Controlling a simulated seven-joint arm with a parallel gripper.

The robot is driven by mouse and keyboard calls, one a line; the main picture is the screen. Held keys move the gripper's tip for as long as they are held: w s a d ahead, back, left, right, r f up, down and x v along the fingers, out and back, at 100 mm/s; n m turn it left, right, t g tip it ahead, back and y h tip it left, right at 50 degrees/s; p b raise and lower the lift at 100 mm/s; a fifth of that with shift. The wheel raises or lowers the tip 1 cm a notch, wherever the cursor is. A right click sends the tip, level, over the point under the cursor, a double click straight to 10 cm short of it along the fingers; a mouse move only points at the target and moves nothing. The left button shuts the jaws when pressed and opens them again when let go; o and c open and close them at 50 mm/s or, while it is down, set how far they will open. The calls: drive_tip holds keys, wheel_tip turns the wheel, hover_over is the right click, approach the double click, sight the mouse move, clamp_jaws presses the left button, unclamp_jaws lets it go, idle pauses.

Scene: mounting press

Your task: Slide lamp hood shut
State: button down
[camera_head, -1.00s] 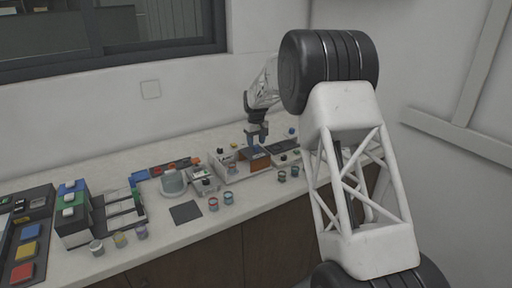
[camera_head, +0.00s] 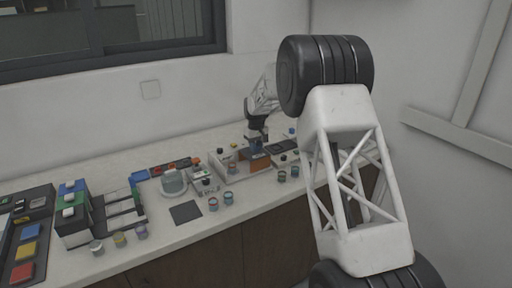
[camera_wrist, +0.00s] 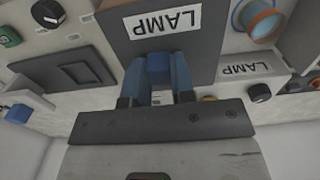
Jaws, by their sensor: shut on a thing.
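The lamp hood shows in the wrist view as a dark grey panel (camera_wrist: 125,30) with a white LAMP label, upside down. A blue handle block (camera_wrist: 158,66) stands out from it. My gripper (camera_wrist: 159,78) is shut on this handle, one blue-padded finger on each side. In the head view my gripper (camera_head: 256,143) points down at the hood (camera_head: 258,161), which shows an orange-brown side there. A second LAMP label (camera_wrist: 245,68) is on the pale housing beside the hood. The fingers hide the handle's lower part, and I cannot tell how far the hood covers its housing.
A dark recessed panel (camera_wrist: 75,72) is to the left. Small jars (camera_head: 213,204) stand near the counter's front edge, by a dark mat (camera_head: 186,212).

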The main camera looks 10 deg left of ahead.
drive_tip(key=s+a, duration=0.8)
idle(0.4)
drive_tip(key=shift+a, duration=0.1)
drive_tip(key=c, duration=1)
unclamp_jaws()
drive_tip(key=shift+s, duration=0.1)
drive_tip(key=shift+o, duration=0.2)
drive_tip(key=shift+r, duration=0.1)
drive_tip(key=shift+r, duration=0.15)
wheel_tip(320, 180, up, 7)
drive_tip(key=shift+r, duration=0.15)
